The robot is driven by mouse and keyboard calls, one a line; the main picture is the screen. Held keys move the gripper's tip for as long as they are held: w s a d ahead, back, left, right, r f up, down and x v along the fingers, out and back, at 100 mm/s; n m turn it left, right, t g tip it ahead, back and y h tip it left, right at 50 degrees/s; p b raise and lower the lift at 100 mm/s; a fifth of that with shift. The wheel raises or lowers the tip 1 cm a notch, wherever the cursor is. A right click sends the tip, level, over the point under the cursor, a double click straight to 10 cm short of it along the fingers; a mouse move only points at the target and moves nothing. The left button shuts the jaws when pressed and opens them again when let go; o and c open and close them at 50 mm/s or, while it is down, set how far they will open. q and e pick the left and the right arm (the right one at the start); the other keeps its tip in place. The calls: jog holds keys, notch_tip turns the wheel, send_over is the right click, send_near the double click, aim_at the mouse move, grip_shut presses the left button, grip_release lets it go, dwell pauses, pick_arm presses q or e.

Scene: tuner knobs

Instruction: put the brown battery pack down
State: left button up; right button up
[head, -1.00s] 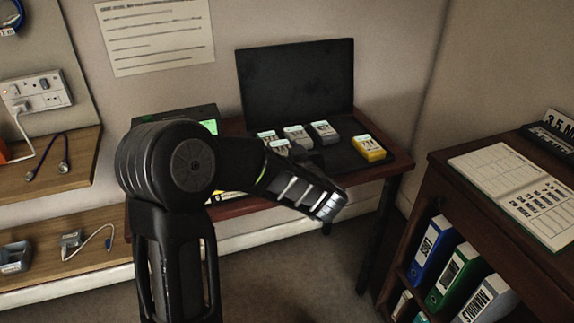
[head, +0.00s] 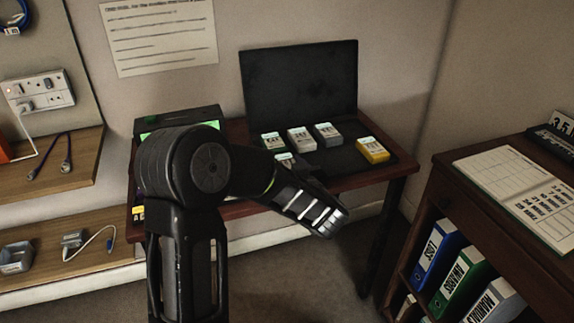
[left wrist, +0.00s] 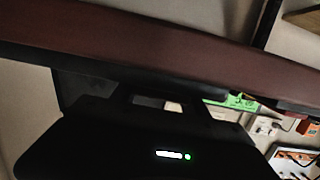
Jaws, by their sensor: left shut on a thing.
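My left gripper (head: 318,212) reaches in front of the desk's front edge, pointing down to the right. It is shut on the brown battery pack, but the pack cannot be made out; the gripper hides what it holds. In the left wrist view the dark gripper body with a small green light fills the lower part, below the desk's red-brown edge (left wrist: 150,45). On the desk, pale-topped grey packs (head: 301,139) and a yellow pack (head: 373,151) rest on a black surface. One front pack (head: 286,160) is partly hidden by my arm. My right gripper is out of view.
A black upright panel (head: 300,80) stands behind the packs. A device with a green screen (head: 160,125) is at the desk's left, partly behind my arm. A dark bookcase (head: 445,180) with binders stands at right. Floor between desk and bookcase is clear.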

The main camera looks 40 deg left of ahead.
pick_arm(q)
jog(key=o, duration=1.3)
jog(key=shift+f, duration=0.1)
jog(key=shift+o, duration=0.2)
jog(key=v, duration=0.4)
jog(key=p+v, duration=0.1)
jog(key=v, duration=0.1)
jog(key=shift+d+r, duration=0.1)
jog(key=shift+r, duration=0.2)
jog(key=shift+b+v, duration=1.15)
jog(key=shift+v, duration=1.7)
jog(key=shift+s, duration=0.1)
